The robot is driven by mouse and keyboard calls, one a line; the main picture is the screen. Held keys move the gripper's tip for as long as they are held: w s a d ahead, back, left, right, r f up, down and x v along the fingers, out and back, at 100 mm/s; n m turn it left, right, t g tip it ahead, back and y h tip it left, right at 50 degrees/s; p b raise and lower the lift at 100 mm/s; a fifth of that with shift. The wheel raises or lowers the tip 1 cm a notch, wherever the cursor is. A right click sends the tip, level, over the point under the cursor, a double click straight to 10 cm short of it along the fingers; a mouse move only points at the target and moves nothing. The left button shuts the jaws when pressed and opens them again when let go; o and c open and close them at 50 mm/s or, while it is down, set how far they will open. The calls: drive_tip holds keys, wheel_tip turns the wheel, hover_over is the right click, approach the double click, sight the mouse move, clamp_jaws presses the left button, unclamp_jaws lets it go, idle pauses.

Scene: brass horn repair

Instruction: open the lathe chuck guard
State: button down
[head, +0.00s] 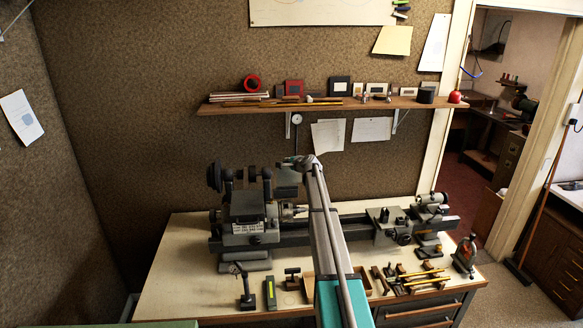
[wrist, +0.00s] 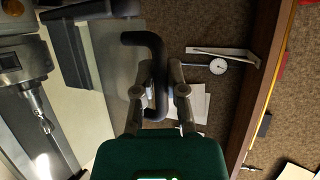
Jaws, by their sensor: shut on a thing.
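The lathe (head: 250,215) stands on the bench, its headstock at the left. The chuck guard (head: 288,181) shows as a small grey panel above and behind the chuck area, partly hidden by my arm. In the wrist view the guard is a see-through grey panel (wrist: 112,65) with a dark bent handle (wrist: 140,38). My gripper (wrist: 161,70) has its two fingers on either side of the handle bar and is shut on it. In the head view my gripper (head: 300,162) is at the guard's upper edge. The bright chuck area (wrist: 42,115) shows at the wrist view's left.
A wall shelf (head: 330,104) with frames and small items runs above and behind my gripper. A dial gauge (wrist: 218,66) hangs below it.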

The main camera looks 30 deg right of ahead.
drive_tip(key=shift+w+d+r, duration=0.15)
drive_tip(key=shift+w+d, duration=0.05)
drive_tip(key=shift+w, duration=0.3)
drive_tip(key=shift+w+d+r, duration=0.15)
drive_tip(key=shift+w+d, duration=0.05)
drive_tip(key=shift+w, duration=0.25)
drive_tip(key=c, duration=0.7)
unclamp_jaws()
